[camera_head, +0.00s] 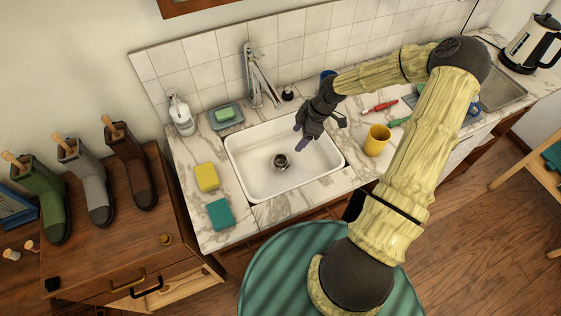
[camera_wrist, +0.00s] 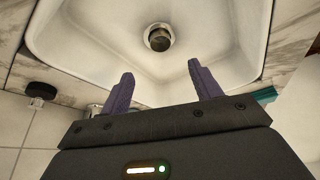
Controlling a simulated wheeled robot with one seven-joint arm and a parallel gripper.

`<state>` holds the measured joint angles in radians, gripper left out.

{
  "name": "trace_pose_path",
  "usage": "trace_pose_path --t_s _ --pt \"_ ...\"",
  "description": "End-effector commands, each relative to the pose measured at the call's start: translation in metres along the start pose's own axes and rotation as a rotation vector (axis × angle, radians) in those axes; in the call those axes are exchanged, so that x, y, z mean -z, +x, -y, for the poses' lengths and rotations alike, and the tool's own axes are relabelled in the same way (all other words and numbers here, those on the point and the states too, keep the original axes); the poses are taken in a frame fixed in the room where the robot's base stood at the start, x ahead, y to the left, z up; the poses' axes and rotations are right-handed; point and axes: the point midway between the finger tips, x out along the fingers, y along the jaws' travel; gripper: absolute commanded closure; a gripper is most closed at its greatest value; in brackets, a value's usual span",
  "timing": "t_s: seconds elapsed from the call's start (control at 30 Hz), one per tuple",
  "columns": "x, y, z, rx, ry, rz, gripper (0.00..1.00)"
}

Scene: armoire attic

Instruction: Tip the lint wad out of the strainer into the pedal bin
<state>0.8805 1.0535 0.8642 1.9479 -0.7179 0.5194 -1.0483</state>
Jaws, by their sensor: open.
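The strainer (camera_head: 281,161) sits in the drain of the white sink (camera_head: 250,178). In the wrist view the strainer (camera_wrist: 159,38) is a small metal cup with a bright rim and a dark brownish inside. I cannot clearly make out the lint wad in it. My gripper (camera_head: 301,144) is over the right part of the sink basin, its purple fingers pointing down and left. In the wrist view my gripper (camera_wrist: 160,73) is open and empty, with the strainer beyond the gap between its fingertips. I cannot identify a pedal bin in either view.
The chrome faucet (camera_head: 259,80) stands behind the sink. A yellow sponge (camera_head: 206,177), a teal sponge (camera_head: 220,214) and a soap dish (camera_head: 226,116) lie left of it. A yellow cup (camera_head: 377,140) stands to the right. Boots (camera_head: 130,168) stand on the wooden cabinet (camera_head: 105,250).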

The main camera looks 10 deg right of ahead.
Motion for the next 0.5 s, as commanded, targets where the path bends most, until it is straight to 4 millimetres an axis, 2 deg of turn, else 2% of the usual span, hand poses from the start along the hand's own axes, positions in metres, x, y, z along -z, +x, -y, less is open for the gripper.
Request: trace_pose_path --t_s 0.3,0.5 --pt "0.001 0.057 0.001 0.004 -0.001 0.001 0.37" --pt "0.0 0.08 0.0 0.001 0.0 0.0 0.37"
